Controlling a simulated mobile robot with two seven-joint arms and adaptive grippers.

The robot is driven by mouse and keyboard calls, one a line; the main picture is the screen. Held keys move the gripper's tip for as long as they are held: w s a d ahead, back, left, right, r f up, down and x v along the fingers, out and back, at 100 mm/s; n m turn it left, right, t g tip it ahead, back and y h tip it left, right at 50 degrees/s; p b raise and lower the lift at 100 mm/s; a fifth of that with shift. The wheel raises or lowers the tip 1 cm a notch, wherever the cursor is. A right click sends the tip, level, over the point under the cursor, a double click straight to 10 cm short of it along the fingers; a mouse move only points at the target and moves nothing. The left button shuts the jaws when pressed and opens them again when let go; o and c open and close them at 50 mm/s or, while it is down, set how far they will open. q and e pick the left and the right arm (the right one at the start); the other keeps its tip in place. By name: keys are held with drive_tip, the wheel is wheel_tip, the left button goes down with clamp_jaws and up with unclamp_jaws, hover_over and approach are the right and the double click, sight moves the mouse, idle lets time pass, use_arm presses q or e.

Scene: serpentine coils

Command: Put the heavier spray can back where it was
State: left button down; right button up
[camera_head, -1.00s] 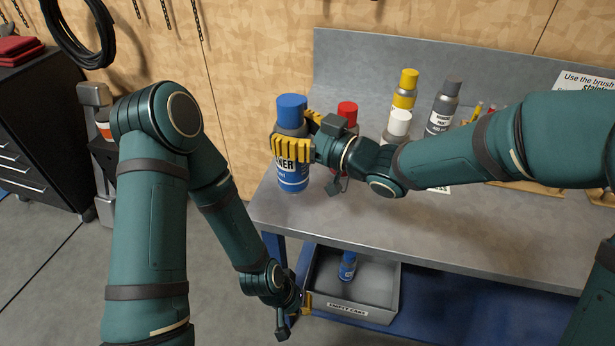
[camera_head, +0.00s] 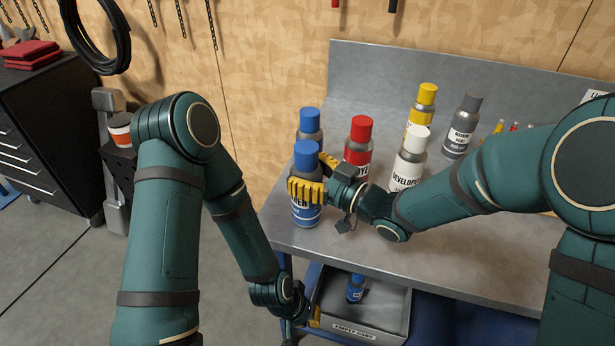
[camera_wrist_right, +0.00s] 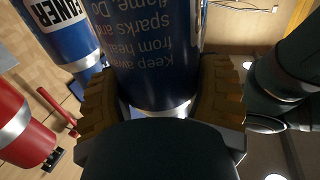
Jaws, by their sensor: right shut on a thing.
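My right gripper (camera_head: 307,190) is shut on a blue-capped spray can (camera_head: 306,160), held upright at the bench's front left corner. I cannot tell whether its base touches the bench. In the right wrist view, both yellow fingers flank the blue can (camera_wrist_right: 155,65). A second blue-capped can (camera_head: 310,124) stands just behind it, partly hidden; a blue cleaner can (camera_wrist_right: 62,32) also shows in the right wrist view. Another blue can (camera_head: 355,288) is in the grey bin labelled "EMPTY CANS" (camera_head: 353,333) below. My left gripper (camera_head: 314,318) is low at the bin's left side, its fingers mostly hidden.
On the grey bench (camera_head: 450,245) stand a red can (camera_head: 359,145), a white-capped developer can (camera_head: 409,160), a yellow can (camera_head: 421,108) and a grey can (camera_head: 462,128). The red can is close to the right gripper. A dark drawer cabinet (camera_head: 50,130) stands at left.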

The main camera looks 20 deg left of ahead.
drive_tip(key=shift+f, duration=0.35)
drive_tip(key=shift+f, duration=0.15)
drive_tip(key=o, duration=1.3)
drive_tip(key=shift+r, duration=0.2)
drive_tip(key=p+v, duration=0.1)
drive_tip(key=v, duration=1.1)
